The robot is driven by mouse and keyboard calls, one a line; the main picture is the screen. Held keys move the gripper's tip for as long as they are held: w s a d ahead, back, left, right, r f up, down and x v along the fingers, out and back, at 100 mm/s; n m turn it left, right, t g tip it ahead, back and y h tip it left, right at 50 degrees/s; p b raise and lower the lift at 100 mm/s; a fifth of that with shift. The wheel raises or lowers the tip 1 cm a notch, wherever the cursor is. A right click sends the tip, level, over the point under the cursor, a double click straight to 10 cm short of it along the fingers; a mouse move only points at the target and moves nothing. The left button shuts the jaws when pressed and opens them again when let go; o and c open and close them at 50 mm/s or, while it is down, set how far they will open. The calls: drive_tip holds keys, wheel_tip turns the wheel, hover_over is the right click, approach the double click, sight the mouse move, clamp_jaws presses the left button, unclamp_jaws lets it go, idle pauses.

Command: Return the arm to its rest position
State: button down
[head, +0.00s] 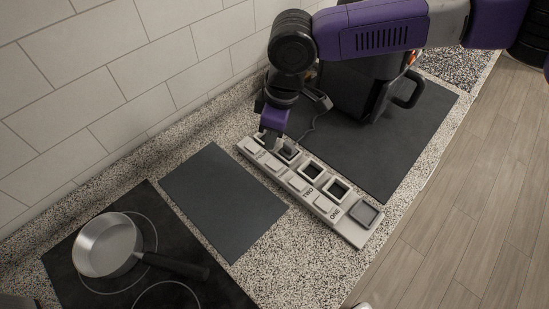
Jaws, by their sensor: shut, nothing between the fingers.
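My purple arm (385,35) reaches in from the upper right, and its wrist bends down over the counter. My gripper (271,141) points down at the far left end of a long pale strip (350,229) with a row of sockets and switches, marked ONE and TWO near the front. The gripper is shut, with nothing seen in it. I cannot tell whether its tips touch the strip. A dark plug-like piece (288,151) sits at a socket just right of the fingertips.
A dark appliance with a handle (408,90) stands on a dark mat (425,116) behind the strip, partly under my arm. Another dark mat (222,203) lies left of the strip. A steel pan (107,246) sits on the black hob (70,285). A tiled wall rises at the left.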

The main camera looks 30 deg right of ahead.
drive_tip(key=shift+r, duration=0.35)
idle(0.3)
